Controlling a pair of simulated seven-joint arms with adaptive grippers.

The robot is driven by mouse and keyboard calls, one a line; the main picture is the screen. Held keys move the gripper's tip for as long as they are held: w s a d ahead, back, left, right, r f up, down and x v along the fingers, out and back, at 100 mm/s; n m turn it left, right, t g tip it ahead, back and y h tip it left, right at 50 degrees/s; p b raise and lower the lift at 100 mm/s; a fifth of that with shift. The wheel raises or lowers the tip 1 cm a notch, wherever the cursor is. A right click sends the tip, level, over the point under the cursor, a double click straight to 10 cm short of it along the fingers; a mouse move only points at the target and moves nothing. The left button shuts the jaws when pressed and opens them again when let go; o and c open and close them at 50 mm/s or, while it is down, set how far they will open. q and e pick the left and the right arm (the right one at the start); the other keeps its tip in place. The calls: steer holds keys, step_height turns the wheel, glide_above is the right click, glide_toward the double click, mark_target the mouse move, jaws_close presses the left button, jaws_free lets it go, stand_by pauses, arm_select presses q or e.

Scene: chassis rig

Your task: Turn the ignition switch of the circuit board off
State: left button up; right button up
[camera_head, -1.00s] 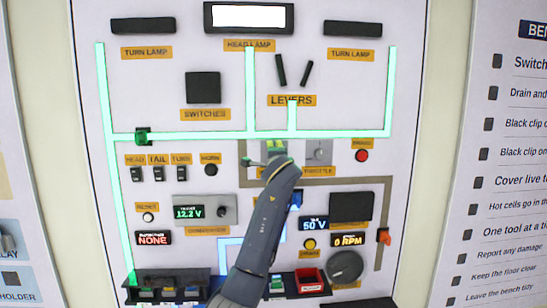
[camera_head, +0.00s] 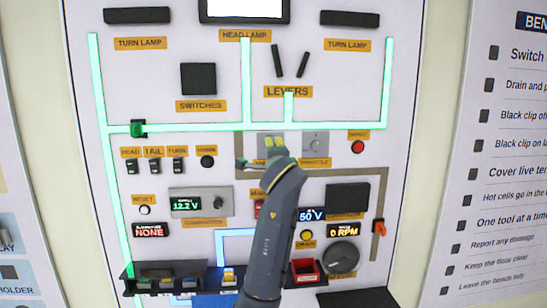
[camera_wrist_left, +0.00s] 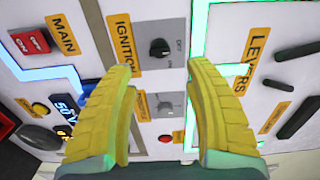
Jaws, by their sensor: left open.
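The ignition switch (camera_wrist_left: 160,48) is a dark rotary knob on a light grey plate in the left wrist view, beside an orange IGNITION label (camera_wrist_left: 126,42). Small marks stand beside the knob, too small to read surely. The left gripper's yellow fingers (camera_wrist_left: 158,72) are open and empty, pointing at the board. The knob shows beyond the gap between the fingertips, apparently untouched. The circuit board (camera_head: 150,75) is a white upright panel. My right gripper is not in view.
The throttle plate (camera_head: 315,144) is right of the ignition plate and also shows between the fingers in the wrist view (camera_wrist_left: 166,104). The red main switch (camera_wrist_left: 31,42) and dark levers (camera_wrist_left: 297,52) are nearby. A bin shelf (camera_head: 160,275) sticks out below.

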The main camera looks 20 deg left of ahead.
arm_select(q)
steer(key=shift+v, duration=0.85)
